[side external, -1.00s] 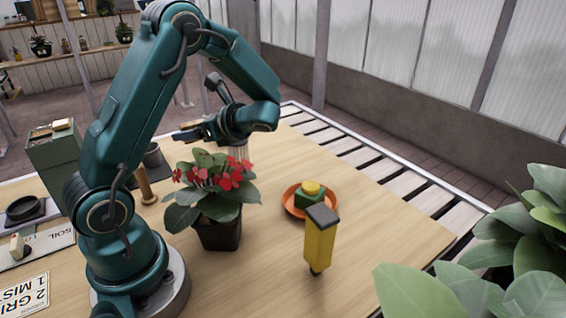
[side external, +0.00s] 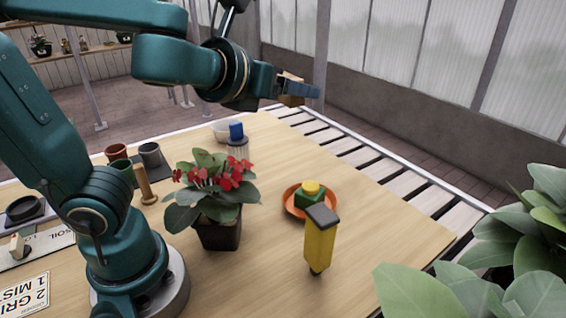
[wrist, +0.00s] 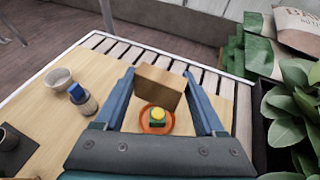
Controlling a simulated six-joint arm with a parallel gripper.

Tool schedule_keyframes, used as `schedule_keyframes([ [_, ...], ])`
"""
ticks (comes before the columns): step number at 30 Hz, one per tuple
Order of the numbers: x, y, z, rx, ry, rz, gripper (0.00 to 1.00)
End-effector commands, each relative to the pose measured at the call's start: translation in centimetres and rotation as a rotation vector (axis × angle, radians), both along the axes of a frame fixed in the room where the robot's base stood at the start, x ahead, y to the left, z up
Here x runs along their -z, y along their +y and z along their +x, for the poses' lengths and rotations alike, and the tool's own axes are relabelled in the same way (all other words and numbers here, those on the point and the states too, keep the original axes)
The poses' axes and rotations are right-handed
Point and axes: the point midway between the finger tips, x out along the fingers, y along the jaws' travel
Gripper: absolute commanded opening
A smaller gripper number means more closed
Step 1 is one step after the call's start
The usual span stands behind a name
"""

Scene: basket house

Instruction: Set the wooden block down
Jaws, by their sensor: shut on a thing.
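The wooden block (wrist: 158,87) is a plain brown box. In the wrist view it is pinched between the two blue fingers of my gripper (wrist: 160,77). In the side view my gripper (side external: 302,88) is high above the far part of the table, and a piece of the block (side external: 289,98) shows beneath the fingers. The block is in the air, clear of the wooden tabletop (side external: 385,210). The fingers hide part of it in the side view.
An orange saucer (side external: 287,204) holds a green block with a yellow piece (side external: 312,188). The table's right side is bare.

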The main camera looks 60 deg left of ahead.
Motion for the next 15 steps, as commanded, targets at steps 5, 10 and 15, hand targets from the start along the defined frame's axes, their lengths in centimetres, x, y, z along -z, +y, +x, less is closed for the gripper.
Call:
schedule_keyframes([
  [5,0.1,-0.3,0.2,0.049,0.001,0.0,0.2],
  [10,0.9,1.0,0.2,0.053,0.009,0.009,0.19],
  [15,2.6,2.5,0.1,0.097,0.016,0.017,0.19],
])
